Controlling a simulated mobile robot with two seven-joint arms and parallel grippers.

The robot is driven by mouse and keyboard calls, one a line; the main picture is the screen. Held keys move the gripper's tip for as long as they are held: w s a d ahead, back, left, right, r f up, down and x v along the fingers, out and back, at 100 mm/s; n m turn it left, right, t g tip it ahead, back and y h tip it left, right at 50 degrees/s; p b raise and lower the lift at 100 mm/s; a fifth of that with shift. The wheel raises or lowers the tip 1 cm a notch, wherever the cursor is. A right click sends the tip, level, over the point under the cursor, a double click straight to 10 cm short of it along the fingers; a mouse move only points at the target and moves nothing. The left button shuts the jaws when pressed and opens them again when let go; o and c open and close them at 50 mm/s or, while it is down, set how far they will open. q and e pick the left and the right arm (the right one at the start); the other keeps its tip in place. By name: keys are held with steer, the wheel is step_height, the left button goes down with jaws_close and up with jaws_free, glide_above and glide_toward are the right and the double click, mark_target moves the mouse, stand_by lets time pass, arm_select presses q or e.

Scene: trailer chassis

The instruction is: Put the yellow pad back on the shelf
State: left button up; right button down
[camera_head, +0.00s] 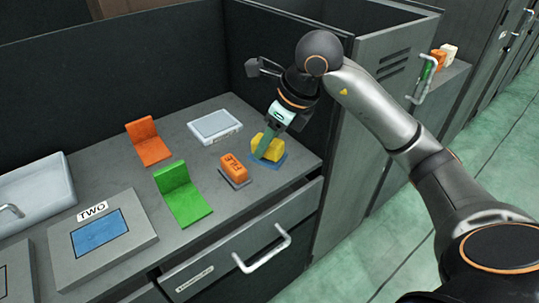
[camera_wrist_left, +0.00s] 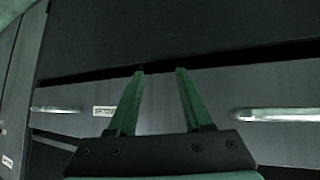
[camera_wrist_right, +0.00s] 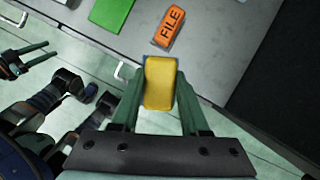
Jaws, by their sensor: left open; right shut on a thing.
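The yellow pad (camera_head: 274,143) is a small block at the right end of the grey counter, over a flat blue piece (camera_head: 286,165). It also shows in the right wrist view (camera_wrist_right: 160,84). My right gripper (camera_head: 266,148) is shut on the yellow pad, with one green finger on each side of it. I cannot tell whether the pad still touches the blue piece. My left gripper (camera_wrist_left: 158,72) is open and empty in front of grey drawer fronts; its green fingers also show at the left of the right wrist view (camera_wrist_right: 32,58).
Beside the pad lies an orange FILE block (camera_head: 234,168). An orange piece (camera_head: 149,142), a green piece (camera_head: 182,195) and a white-framed tray (camera_head: 214,126) are nearby. A grey ledge (camera_head: 452,82) beyond the partition (camera_head: 360,120) carries small green, orange and white items. A drawer handle (camera_head: 262,250) juts out below.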

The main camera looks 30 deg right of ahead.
steer(key=w+d+f, duration=0.2)
steer(key=w+f, duration=0.1)
steer(key=w+d+f, duration=0.3)
steer(key=w, duration=0.1)
steer(key=w+d+f, duration=0.2)
steer(key=w+f, duration=0.1)
steer(key=w, duration=0.1)
steer(key=shift+d+f, duration=0.25)
steer(key=shift+d, duration=0.1)
arm_select(q)
steer(key=shift+w+d+r, duration=0.1)
steer(key=shift+w+d, duration=0.05)
steer(key=shift+w, duration=0.1)
arm_select(e)
steer(key=shift+w+d+f, duration=0.1)
steer(key=shift+w+f, duration=0.1)
steer(key=shift+f, duration=1.5)
steer(key=shift+f, duration=0.1)
steer(key=shift+c, duration=2)
jaws_free()
